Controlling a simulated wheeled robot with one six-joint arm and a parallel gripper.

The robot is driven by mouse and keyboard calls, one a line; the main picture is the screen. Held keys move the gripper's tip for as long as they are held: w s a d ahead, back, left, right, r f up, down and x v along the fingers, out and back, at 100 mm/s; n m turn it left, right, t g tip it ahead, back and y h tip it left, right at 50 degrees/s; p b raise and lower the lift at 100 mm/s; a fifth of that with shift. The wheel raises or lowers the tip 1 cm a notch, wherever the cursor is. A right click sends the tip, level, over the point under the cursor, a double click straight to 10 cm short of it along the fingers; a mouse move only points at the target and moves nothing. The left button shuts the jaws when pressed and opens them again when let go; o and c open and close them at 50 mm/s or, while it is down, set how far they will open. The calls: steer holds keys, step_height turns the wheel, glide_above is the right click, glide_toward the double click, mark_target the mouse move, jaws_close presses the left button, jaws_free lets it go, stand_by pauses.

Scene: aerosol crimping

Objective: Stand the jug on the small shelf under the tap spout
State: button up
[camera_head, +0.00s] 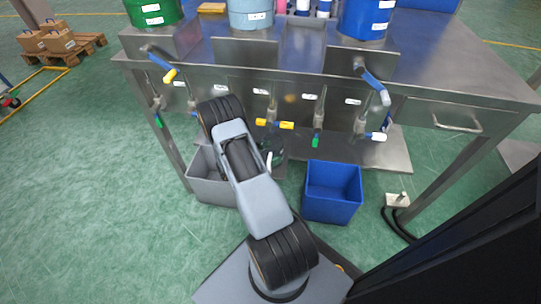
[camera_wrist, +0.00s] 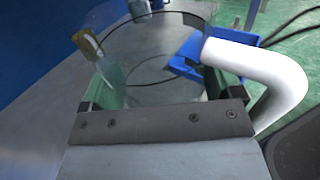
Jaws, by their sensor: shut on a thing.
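The jug is clear with a thick white handle. In the wrist view the jug (camera_wrist: 150,50) fills the space ahead of my gripper (camera_wrist: 158,92), whose fingers lie on either side of its wall, shut on it. The handle sticks out to the right. In the head view a small part of the jug (camera_head: 272,148) shows just right of my arm, below the yellow-tipped tap (camera_head: 274,124) at the table's front. My arm hides most of it and my gripper. I cannot tell which surface is the small shelf, or whether the jug touches anything.
A steel table (camera_head: 440,75) carries green, light blue and dark blue drums. Several taps with coloured tips hang along its front. A grey bin (camera_head: 208,188) is left of my arm and a blue bin (camera_head: 332,190) right of it. A steel lower shelf (camera_head: 385,155) lies behind.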

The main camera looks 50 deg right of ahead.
steer(key=shift+f, duration=0.3)
steer(key=shift+f, duration=0.1)
steer(key=o, duration=0.7)
steer(key=shift+o, duration=0.2)
steer(key=shift+r, duration=0.25)
steer(key=p+v, duration=0.2)
steer(key=v, duration=1)
steer(key=shift+p, duration=0.3)
steer(key=shift+f, duration=0.15)
